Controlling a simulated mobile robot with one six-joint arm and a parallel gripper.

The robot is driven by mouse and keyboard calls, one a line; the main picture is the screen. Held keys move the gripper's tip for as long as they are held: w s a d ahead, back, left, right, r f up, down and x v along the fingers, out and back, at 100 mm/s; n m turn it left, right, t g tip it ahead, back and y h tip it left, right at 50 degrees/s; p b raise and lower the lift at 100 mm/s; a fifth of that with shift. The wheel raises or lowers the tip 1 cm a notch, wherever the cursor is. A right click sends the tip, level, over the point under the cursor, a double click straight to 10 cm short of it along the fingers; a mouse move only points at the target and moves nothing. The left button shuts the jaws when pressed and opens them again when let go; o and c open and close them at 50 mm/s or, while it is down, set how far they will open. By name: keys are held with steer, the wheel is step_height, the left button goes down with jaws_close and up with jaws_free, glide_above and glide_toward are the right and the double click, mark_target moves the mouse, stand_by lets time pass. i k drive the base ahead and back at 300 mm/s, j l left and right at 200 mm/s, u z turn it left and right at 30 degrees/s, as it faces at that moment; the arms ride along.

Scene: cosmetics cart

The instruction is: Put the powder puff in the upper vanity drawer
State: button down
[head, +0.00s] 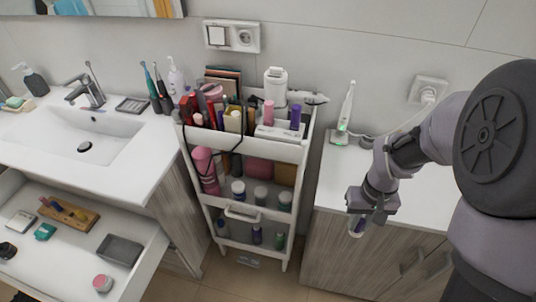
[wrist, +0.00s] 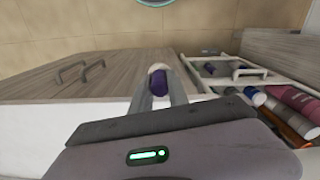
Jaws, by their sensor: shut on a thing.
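My gripper (head: 359,222) is in front of the right-hand cabinet in the head view, a little below its countertop edge. In the wrist view my gripper (wrist: 158,82) is shut on a small rounded purple and pale thing, which I take for the powder puff (wrist: 158,84). The puff also shows as a small pale and purple shape in the head view (head: 356,229). The upper vanity drawer (head: 152,256) stands open below the sink at the lower left, far from my gripper.
The white cart (head: 288,152), full of bottles, stands between vanity and right cabinet (head: 345,252). The open drawer holds a wooden tray (head: 70,215), grey tray (head: 120,250) and pink jar (head: 102,283), with bare floor between them. A charging toothbrush (head: 345,110) stands on the right counter.

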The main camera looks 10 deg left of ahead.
mark_target(80, 274)
steer(key=j+u, duration=0.4)
steer(key=i+j+u, duration=0.15)
steer(key=u, duration=0.2)
steer(key=i+j+u, duration=0.15)
steer(key=j+u, duration=0.25)
steer(key=i+j+u, duration=0.15)
steer(key=u, duration=0.2)
steer(key=i+j+u, duration=0.1)
steer(key=i+u, duration=0.15)
steer(key=u, duration=0.2)
steer(key=i+u, duration=0.3)
steer(key=u, duration=0.2)
steer(key=i+l+u, duration=0.15)
steer(key=u, duration=0.3)
steer(key=i, duration=0.1)
